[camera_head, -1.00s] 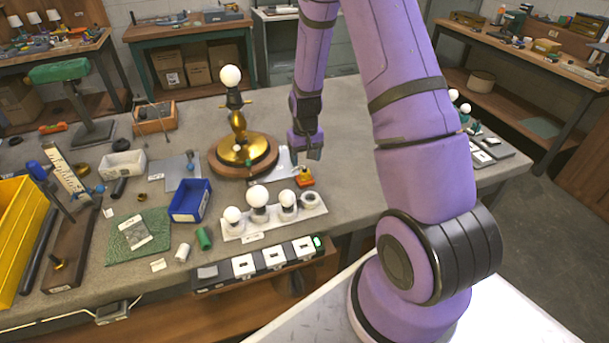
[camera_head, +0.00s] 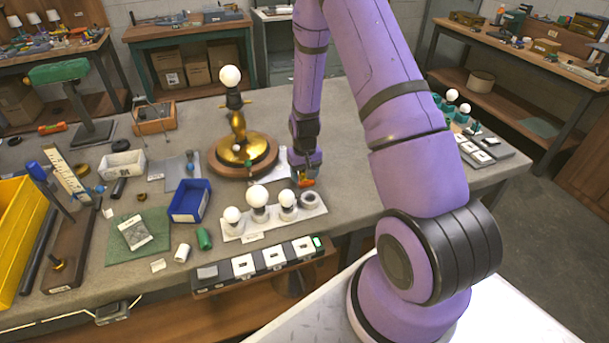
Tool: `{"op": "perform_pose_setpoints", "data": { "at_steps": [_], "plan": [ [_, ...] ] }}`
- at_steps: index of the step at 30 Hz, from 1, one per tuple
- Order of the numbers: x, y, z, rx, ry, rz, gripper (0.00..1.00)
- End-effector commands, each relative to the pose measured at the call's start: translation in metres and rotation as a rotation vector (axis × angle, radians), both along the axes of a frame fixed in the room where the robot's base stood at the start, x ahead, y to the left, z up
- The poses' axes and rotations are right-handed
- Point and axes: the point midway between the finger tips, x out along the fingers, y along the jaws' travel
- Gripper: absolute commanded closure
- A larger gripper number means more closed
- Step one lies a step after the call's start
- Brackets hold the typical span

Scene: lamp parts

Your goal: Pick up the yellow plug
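A small orange-red piece (camera_head: 306,183) shows at the tip of my gripper (camera_head: 304,178), close to the table surface behind the white bulb tray. This is where the small plug with a yellow top and an orange-red base stood in the earlier view. The yellow top is now hidden by my gripper. My gripper points down over the piece and its fingers are small and partly hidden, so I cannot tell whether they are open or shut on it.
A white tray (camera_head: 232,234) with several bulbs stands just in front of my gripper. A brass lamp (camera_head: 238,150) on a round wooden base is to the left. A blue bin (camera_head: 190,203) stands farther left. The table right of my arm has bare room.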

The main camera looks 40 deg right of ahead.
Motion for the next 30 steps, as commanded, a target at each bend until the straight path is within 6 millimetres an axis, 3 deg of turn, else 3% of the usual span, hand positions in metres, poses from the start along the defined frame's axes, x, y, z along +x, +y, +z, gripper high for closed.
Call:
{"op": "perform_pose_setpoints", "data": {
  "at_steps": [1,6,8,20,23,30],
  "plan": [
    [0.0,0.0,0.0,0.0,0.0,0.0,0.52],
    [0.0,0.0,0.0,0.0,0.0,0.0,0.89],
    [0.0,0.0,0.0,0.0,0.0,0.0,0.93],
    [0.0,0.0,0.009,0.0,0.0,0.0,0.93],
    [0.001,0.0,0.02,-0.001,-0.004,0.0,1.0],
    [0.001,0.0,0.059,-0.001,-0.005,0.0,1.0]
  ]
}}
